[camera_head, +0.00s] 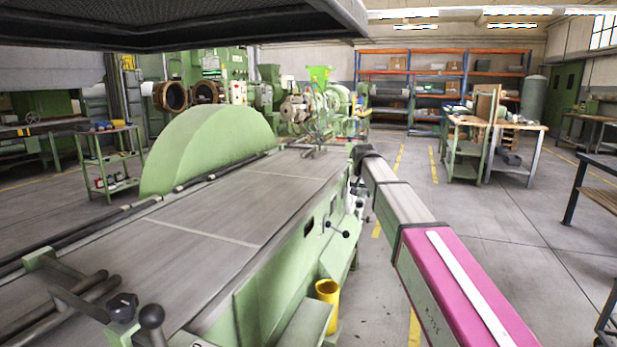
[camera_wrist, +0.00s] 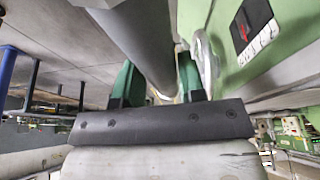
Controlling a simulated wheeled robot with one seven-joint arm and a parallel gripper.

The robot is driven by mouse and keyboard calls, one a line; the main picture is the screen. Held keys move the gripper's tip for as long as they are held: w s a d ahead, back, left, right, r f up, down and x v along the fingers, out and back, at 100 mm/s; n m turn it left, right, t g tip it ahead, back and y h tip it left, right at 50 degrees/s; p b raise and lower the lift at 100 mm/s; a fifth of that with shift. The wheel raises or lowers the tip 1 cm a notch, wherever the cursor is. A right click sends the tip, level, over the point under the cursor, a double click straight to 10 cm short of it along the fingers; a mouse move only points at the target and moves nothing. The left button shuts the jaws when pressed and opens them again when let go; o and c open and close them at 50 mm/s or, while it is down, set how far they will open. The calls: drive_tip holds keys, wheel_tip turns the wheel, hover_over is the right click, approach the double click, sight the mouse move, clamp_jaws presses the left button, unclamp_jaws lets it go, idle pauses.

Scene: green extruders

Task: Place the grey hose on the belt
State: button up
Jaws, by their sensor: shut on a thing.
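In the wrist view my gripper (camera_wrist: 160,86) has its two green fingers shut on the grey hose (camera_wrist: 135,35). The hose is a smooth thick grey cylinder that runs from between the fingers to the top edge of the view. A green machine side with a black switch plate is to its right. The belt (camera_head: 215,215) is the long, flat grey surface on top of the green machine in the head view.
A green half-round guard (camera_head: 210,150) stands along the belt's left side. Handles (camera_head: 120,305) stick up at the near end. A yellow container (camera_head: 327,292) is beside the machine. A long beam with a pink top (camera_head: 465,290) runs along the right. Most of the belt surface is clear.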

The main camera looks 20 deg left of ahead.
drive_tip(key=a+r, duration=0.3)
drive_tip(key=a, duration=0.3)
drive_tip(key=a+r, duration=0.2)
drive_tip(key=a, duration=0.4)
drive_tip(key=w+a+r, duration=0.1)
drive_tip(key=a+r, duration=0.2)
drive_tip(key=a, duration=0.3)
drive_tip(key=shift+a+r, duration=0.2)
drive_tip(key=shift+r, duration=0.15)
drive_tip(key=s+a+r, duration=0.1)
drive_tip(key=a+r, duration=0.2)
drive_tip(key=a, duration=0.4)
drive_tip(key=s+a+r, duration=0.2)
drive_tip(key=a+r, duration=0.2)
drive_tip(key=a, duration=0.2)
hover_over(307, 176)
drive_tip(key=s, duration=0.1)
drive_tip(key=shift+m, duration=0.3)
wheel_tip(307, 176, down, 7)
drive_tip(key=shift+a, duration=0.1)
drive_tip(key=shift+f, duration=2)
drive_tip(key=shift+f, duration=0.1)
drive_tip(key=o, duration=1)
drive_tip(key=v, duration=1.2)
